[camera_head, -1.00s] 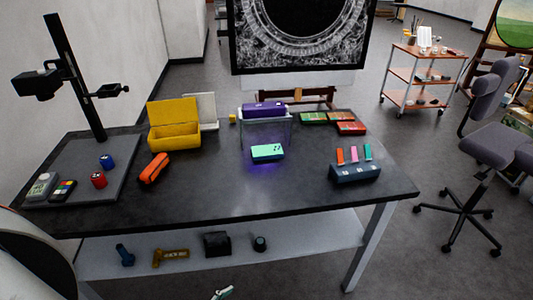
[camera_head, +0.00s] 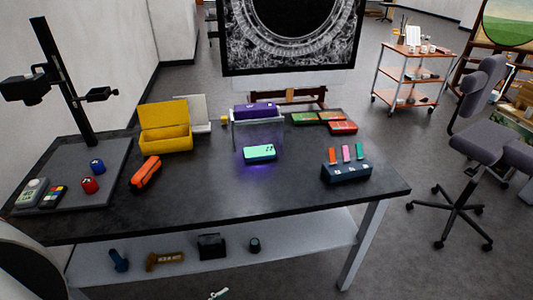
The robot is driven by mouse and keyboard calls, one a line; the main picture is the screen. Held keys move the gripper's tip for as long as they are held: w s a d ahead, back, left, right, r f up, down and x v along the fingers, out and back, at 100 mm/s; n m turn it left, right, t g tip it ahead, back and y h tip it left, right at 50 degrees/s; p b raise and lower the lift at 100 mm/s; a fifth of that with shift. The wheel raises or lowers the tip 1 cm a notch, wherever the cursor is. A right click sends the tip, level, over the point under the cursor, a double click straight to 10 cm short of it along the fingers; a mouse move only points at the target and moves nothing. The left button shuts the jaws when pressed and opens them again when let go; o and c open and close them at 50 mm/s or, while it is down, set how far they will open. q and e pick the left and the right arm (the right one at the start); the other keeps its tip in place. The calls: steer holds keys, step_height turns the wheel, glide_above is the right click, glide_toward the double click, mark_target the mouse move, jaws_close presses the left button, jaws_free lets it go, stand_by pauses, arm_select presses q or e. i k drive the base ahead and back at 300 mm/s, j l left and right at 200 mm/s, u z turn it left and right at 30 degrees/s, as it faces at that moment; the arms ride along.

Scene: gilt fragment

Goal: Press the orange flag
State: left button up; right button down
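The orange flag (camera_head: 332,155) stands upright at the left end of a dark blue block (camera_head: 346,173) near the right end of the black table (camera_head: 240,199). A pink flag (camera_head: 346,153) and a teal flag (camera_head: 360,152) stand beside it on the same block. Small light marks show on the block's front below the flags. Neither of my grippers shows clearly. A small pale piece (camera_head: 219,294) at the bottom edge is too cut off to identify.
A teal device (camera_head: 260,153) lies mid-table before a purple box (camera_head: 255,110) on a stand. An open yellow box (camera_head: 166,139), an orange tool (camera_head: 145,173) and a copy stand (camera_head: 66,90) are left. Bare tabletop lies in front of the flags. An office chair (camera_head: 482,140) stands right.

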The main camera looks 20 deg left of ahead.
mark_target(331, 151)
steer(key=i+j+z, duration=0.1)
steer(key=j+z, duration=0.35)
steer(key=j, duration=0.9)
steer(key=i+l+u, duration=0.15)
steer(key=l+u, duration=0.2)
steer(key=l, duration=0.2)
steer(key=i+l+u, duration=0.1)
steer(key=l+u, duration=0.25)
steer(key=l, duration=0.2)
steer(key=l+u, duration=0.35)
steer(key=l, duration=0.25)
steer(key=l+u, duration=0.35)
steer(key=l, duration=0.3)
steer(key=l+u, duration=0.35)
steer(key=l, duration=0.25)
steer(key=k+l+u, duration=0.15)
steer(key=l+u, duration=0.2)
steer(key=l, duration=0.3)
